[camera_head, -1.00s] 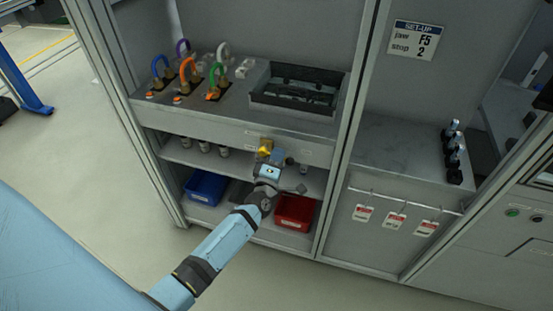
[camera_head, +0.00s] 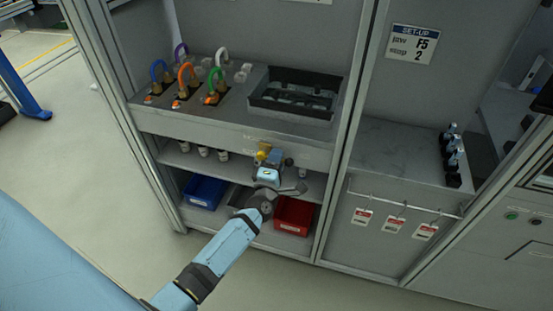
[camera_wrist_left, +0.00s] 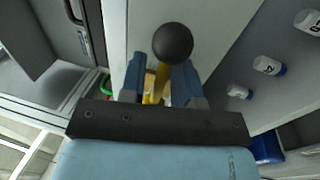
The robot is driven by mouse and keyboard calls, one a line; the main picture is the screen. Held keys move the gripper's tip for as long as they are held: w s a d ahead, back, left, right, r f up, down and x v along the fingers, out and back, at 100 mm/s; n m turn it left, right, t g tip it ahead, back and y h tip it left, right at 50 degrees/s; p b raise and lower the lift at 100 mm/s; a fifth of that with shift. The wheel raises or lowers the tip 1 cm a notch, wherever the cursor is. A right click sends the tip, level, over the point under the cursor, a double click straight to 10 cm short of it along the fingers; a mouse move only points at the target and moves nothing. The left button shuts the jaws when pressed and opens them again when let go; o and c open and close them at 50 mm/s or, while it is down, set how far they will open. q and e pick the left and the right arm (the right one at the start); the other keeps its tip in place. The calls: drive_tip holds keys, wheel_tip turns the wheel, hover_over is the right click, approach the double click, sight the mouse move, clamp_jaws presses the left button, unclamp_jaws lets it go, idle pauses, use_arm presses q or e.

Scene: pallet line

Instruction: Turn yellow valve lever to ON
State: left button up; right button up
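The yellow valve (camera_head: 263,151) is on the front panel of the station, below the worktop, in the head view. Its lever has a yellow stem (camera_wrist_left: 161,78) and a black ball knob (camera_wrist_left: 172,43) in the left wrist view. The knob also shows small and dark beside my gripper in the head view (camera_head: 288,162). My left gripper (camera_head: 267,160) is at the valve, and its two blue fingers (camera_wrist_left: 160,82) stand apart on either side of the stem. Whether either finger touches it I cannot tell. The ON marking is unreadable. My right gripper is out of view.
A blue bin (camera_head: 205,192) and a red bin (camera_head: 294,216) stand on the lower shelf. Several small white containers (camera_head: 203,152) sit on the shelf above. A frame post (camera_head: 345,135) is to the right.

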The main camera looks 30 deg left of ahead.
use_arm(q)
drive_tip(key=shift+o, duration=0.2)
drive_tip(key=shift+s, duration=0.1)
drive_tip(key=v, duration=1.3)
drive_tip(key=shift+s+b, duration=0.3)
drive_tip(key=shift+d+f, duration=0.1)
drive_tip(key=shift+s+f, duration=0.1)
